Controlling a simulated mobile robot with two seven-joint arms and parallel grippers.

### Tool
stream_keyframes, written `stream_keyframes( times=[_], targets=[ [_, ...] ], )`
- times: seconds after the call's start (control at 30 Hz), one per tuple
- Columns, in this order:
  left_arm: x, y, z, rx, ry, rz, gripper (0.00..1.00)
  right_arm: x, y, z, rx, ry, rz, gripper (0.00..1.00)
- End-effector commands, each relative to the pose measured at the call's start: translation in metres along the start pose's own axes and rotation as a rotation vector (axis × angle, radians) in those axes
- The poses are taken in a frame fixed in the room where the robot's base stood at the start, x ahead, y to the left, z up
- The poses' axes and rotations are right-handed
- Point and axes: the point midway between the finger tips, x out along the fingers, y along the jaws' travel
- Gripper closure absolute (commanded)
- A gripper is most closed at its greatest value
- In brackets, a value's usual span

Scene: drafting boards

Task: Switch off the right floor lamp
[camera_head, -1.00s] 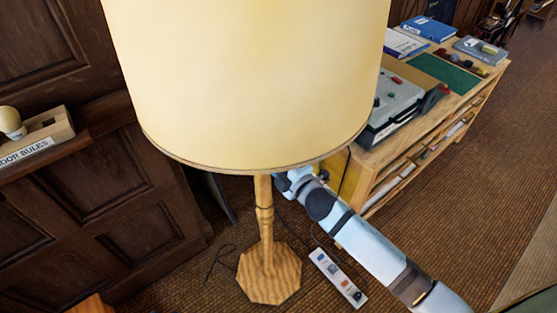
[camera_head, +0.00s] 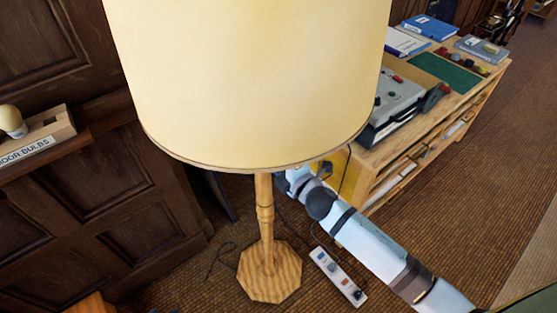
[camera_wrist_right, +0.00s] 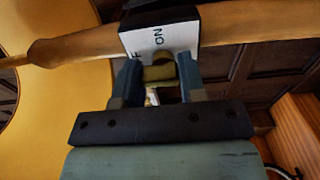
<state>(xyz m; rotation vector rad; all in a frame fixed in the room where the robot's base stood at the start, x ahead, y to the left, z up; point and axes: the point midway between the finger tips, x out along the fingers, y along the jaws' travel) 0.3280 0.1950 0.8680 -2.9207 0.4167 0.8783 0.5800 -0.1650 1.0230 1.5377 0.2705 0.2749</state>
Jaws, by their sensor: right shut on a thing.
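The floor lamp has a large cream shade (camera_head: 250,75), a turned wooden pole (camera_head: 264,205) and an octagonal wooden base (camera_head: 269,273). It stands upright in the middle of the head view. My right arm reaches in from the lower right, and its hand is hidden behind the shade's lower edge. In the right wrist view, the pole (camera_wrist_right: 250,24) carries a dark block with a white label (camera_wrist_right: 158,37) reading "ON" and a partly hidden "F". My right gripper (camera_wrist_right: 160,74) is shut on a small brass-coloured switch knob (camera_wrist_right: 160,72) beside the label. My left gripper is out of view.
A wooden cabinet (camera_head: 357,190) with a grey device (camera_head: 398,100) and books stands at right. A power strip (camera_head: 337,276) lies on the brown floor by the lamp base. A dark panelled wall with a bulb rack (camera_head: 38,136) is at left.

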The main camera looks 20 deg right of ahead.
Motion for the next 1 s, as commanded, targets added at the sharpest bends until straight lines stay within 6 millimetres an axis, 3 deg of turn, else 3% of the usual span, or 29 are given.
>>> stream_keyframes(
  times=[0.03, 0.07, 0.13, 0.17, 0.43, 0.57, 1.0],
  targets=[
    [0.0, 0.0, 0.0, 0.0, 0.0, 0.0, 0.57, 0.0, 0.0, 0.0, -0.001, 0.0, 0.0, 0.86],
    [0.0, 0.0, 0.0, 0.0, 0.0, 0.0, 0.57, 0.0, 0.0, 0.0, -0.001, 0.0, 0.0, 0.56],
    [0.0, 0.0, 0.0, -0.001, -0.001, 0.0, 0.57, 0.0, 0.0, 0.0, -0.001, 0.0, 0.0, 0.4],
    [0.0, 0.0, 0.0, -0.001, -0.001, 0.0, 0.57, 0.0, 0.0, 0.0, 0.0, 0.0, 0.0, 0.37],
    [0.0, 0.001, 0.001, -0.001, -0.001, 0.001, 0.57, -0.001, 0.0, 0.0, 0.0, 0.0, 0.0, 0.37],
    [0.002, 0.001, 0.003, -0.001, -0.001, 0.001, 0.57, -0.012, -0.002, 0.0, 0.001, 0.0, -0.001, 0.37],
    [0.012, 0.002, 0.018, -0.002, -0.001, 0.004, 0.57, -0.106, -0.003, 0.0, 0.001, 0.0, -0.002, 0.37]
  ],
)
